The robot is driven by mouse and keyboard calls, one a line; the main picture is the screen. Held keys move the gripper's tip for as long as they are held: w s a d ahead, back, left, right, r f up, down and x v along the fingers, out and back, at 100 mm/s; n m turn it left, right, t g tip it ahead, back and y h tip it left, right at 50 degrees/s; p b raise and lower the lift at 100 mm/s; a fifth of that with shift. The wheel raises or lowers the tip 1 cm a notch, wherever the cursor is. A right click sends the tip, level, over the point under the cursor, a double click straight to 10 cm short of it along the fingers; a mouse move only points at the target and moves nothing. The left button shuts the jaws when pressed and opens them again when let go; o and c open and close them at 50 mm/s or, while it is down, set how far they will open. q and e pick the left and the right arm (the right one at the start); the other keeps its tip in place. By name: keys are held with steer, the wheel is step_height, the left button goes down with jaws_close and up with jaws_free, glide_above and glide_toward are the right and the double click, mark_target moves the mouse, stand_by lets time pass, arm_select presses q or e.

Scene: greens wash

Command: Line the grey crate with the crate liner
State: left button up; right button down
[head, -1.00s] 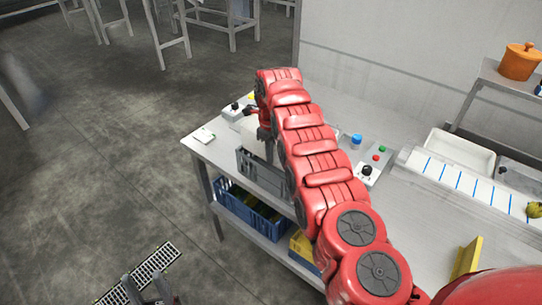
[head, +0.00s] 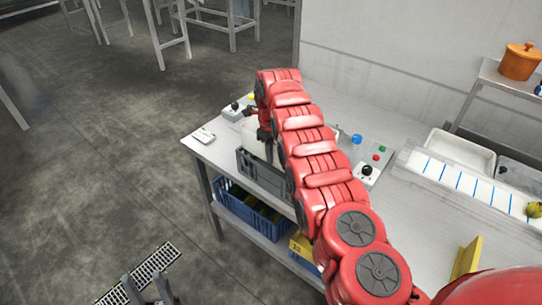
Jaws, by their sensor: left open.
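The grey crate (head: 262,173) stands on the metal table near its left front edge, partly hidden by my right arm. A pale sheet, which looks like the crate liner (head: 252,139), shows at the top of the crate beside my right gripper. I cannot tell how much of it is inside. My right gripper (head: 267,147) points down over the crate. Its fingertips are hidden, so I cannot tell whether it grips the liner. My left gripper (head: 148,289) is open and empty, low over the floor at the bottom left, well away from the table.
A control panel (head: 371,167) with buttons and a blue knob (head: 357,140) are right of my arm. A blue crate (head: 250,212) sits on the lower shelf. A white tray (head: 461,153) stands further right.

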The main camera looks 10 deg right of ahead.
steer(key=shift+f+b, duration=0.55)
steer(key=shift+f, duration=0.4)
steer(key=shift+r, duration=0.2)
steer(key=c, duration=1)
jaws_free()
steer(key=shift+r, duration=0.6)
step_height(320, 180, up, 16)
steer(key=p, duration=1.3)
steer(key=shift+p, duration=0.4)
